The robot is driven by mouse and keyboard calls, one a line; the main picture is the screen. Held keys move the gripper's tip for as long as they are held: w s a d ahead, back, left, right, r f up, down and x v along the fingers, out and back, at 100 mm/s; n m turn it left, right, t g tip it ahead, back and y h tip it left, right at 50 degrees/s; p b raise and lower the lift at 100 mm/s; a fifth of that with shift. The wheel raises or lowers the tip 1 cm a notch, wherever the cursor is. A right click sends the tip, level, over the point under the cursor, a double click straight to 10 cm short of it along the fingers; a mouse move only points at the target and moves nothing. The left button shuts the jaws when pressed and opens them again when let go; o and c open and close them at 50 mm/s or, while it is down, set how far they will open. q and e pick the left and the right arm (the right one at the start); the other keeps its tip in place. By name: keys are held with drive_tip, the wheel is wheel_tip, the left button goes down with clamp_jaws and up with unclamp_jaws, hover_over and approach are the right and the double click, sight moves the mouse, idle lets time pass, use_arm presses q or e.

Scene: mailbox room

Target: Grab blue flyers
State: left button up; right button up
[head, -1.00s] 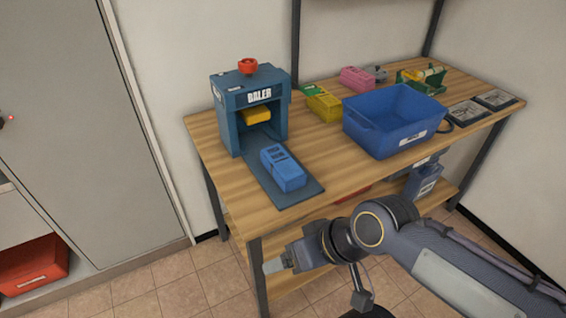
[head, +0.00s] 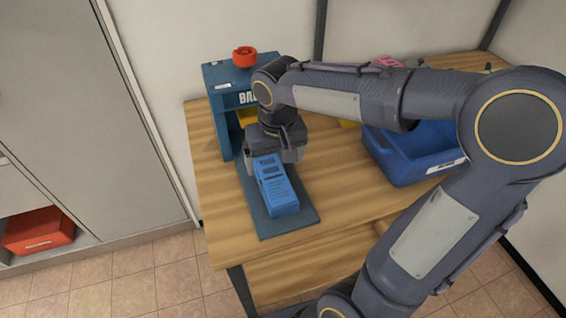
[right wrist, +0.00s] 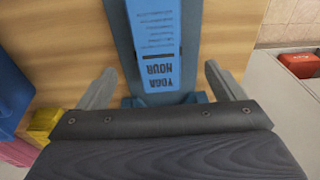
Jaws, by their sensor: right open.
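The blue flyers (head: 277,192) are a stacked blue bundle lying on the dark tongue (head: 303,215) of the baler (head: 222,110). In the right wrist view the bundle (right wrist: 155,40) shows the printed words "YOGA HOUR". My right gripper (head: 274,158) is open and points down over the bundle's end nearest the baler. In the right wrist view its two fingers stand apart on either side of the bundle, with gaps on both sides. Whether the fingertips reach down beside the bundle I cannot tell. My left gripper is not in view.
A blue bin (head: 405,165) stands to the right on the wooden table (head: 222,215), partly hidden by my right arm. The baler has a red knob (head: 244,57) on top. Yellow and pink bundles behind are mostly covered. A red box (head: 38,230) sits in the left cabinet.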

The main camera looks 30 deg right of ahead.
sight(274, 177)
drive_tip(key=shift+w+d+f, duration=0.15)
drive_tip(key=shift+w, duration=0.4)
drive_tip(key=shift+w+f, duration=0.1)
drive_tip(key=shift+f, duration=0.2)
drive_tip(key=f, duration=0.7)
drive_tip(key=shift+w+d, duration=0.15)
drive_tip(key=shift+w, duration=0.05)
drive_tip(key=shift+c, duration=0.3)
drive_tip(key=shift+r, duration=0.1)
drive_tip(key=c, duration=1.4)
drive_tip(key=shift+r, duration=0.1)
